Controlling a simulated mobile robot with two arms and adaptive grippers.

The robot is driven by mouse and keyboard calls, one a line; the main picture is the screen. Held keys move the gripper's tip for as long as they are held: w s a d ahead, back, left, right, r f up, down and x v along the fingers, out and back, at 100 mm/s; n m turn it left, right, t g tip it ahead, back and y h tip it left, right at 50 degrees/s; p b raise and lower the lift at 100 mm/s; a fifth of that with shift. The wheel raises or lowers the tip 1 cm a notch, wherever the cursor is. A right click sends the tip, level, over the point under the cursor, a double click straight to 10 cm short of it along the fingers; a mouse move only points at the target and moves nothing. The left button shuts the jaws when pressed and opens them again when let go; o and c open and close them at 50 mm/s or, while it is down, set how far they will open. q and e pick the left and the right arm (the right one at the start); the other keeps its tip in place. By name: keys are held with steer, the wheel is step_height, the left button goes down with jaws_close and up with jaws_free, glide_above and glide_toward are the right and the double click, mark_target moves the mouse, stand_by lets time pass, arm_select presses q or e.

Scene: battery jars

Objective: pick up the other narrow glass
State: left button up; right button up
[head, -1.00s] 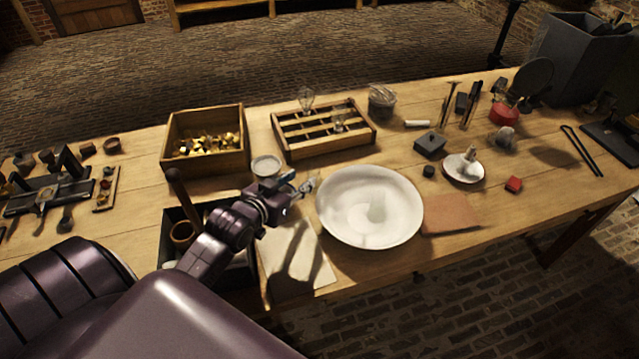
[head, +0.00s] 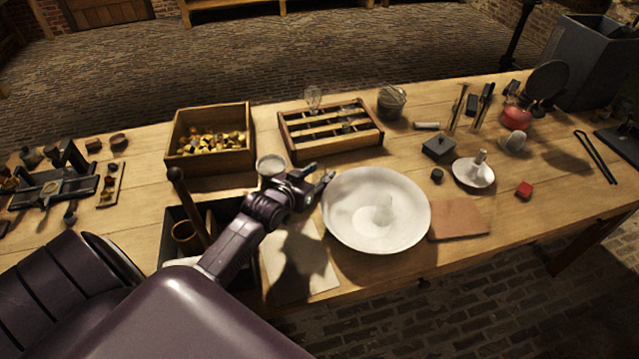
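A clear narrow glass (head: 384,209) appears to stand in the wide white basin (head: 345,228), faint against its white inside. Two more clear glass pieces show at the wooden slotted rack: one at its back left (head: 313,97) and one in its right part (head: 347,120). My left gripper (head: 324,175) is at the basin's left rim, in front of the rack. Its fingers are apart, and I see nothing between them. My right gripper is not in view.
A small round pale-topped jar (head: 270,166) stands just behind my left gripper. A wooden box of brass pieces (head: 172,150) is at the back left. A dark open tray (head: 172,222) and a pale sheet (head: 300,285) lie near the front edge.

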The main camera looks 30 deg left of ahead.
arm_select(q)
jaws_close()
steer(key=shift+r, duration=0.15)
